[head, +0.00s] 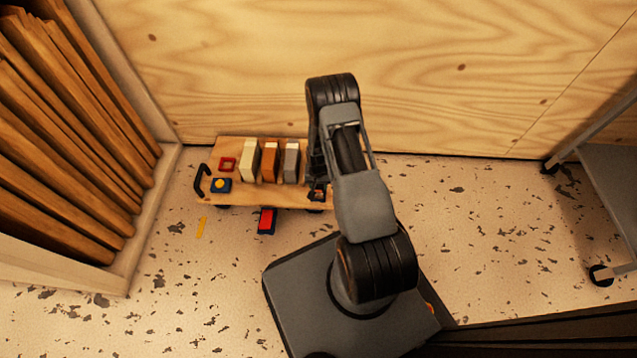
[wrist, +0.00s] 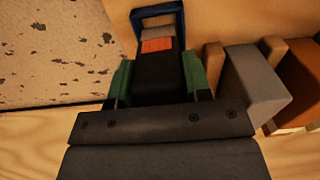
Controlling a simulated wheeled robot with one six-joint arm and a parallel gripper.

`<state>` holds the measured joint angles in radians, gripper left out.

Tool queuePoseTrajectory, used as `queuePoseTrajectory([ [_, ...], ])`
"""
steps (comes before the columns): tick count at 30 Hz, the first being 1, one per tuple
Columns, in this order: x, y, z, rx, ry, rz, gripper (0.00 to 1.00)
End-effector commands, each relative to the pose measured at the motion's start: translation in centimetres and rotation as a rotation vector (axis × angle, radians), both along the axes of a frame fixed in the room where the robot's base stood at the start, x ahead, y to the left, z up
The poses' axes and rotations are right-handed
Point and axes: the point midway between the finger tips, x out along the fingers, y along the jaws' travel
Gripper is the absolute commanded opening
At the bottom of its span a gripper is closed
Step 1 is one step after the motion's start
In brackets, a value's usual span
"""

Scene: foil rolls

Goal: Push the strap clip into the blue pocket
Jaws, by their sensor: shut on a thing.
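The strap clip (wrist: 158,75) is a black block with an orange band and a grey end. In the wrist view it sits between the green fingers of my gripper (wrist: 163,82), which is shut on it. The blue pocket (wrist: 157,13) is an open blue frame at the top of the wrist view. The clip's grey end lies between the frame's sides; I cannot tell how deep it is. In the head view my arm hides most of the gripper, clip and pocket at the right end of the wooden board (head: 260,197).
A red-and-blue piece (head: 267,220) lies in front.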

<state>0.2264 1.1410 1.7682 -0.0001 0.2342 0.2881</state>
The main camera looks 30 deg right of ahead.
Motion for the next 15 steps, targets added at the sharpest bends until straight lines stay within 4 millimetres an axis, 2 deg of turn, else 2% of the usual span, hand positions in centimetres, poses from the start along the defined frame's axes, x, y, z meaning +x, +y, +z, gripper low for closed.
queuePoseTrajectory([
  [15, 0.03, -0.01, -0.38, 0.000, -0.001, 0.000, 0.19],
])
